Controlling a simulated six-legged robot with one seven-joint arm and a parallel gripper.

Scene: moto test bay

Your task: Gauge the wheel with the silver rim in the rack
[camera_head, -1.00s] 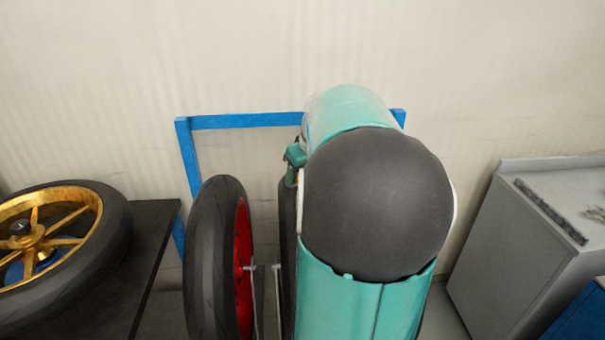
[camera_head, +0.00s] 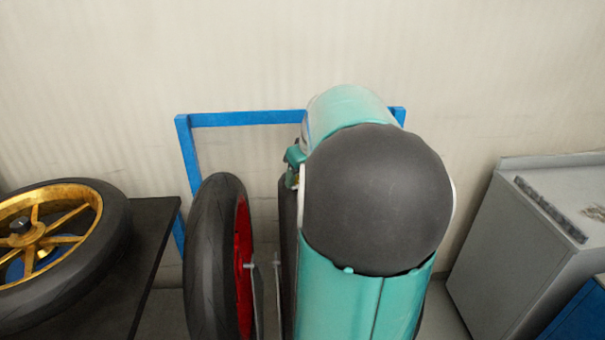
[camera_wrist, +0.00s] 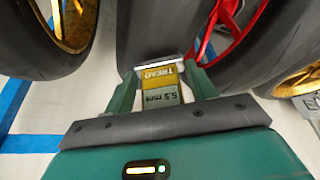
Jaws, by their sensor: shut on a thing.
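My gripper (camera_wrist: 161,78) is shut on a yellow and grey tread gauge (camera_wrist: 160,88) in the wrist view. The gauge shows "TREAD" and "5.5 mm", upside down in the picture. Its pale front end is at the tread of a dark tyre (camera_wrist: 150,30) straight ahead and looks to be touching it; I cannot tell for certain. This tyre's rim is hidden, so its colour does not show. No silver rim shows.
A red-rimmed wheel (camera_head: 212,260) stands upright close to my arm and shows in the wrist view (camera_wrist: 255,55). A blue frame (camera_head: 245,119) stands behind. A gold-rimmed wheel (camera_head: 110,255) lies on a black table (camera_head: 150,240). A grey cabinet (camera_head: 510,240) is at right.

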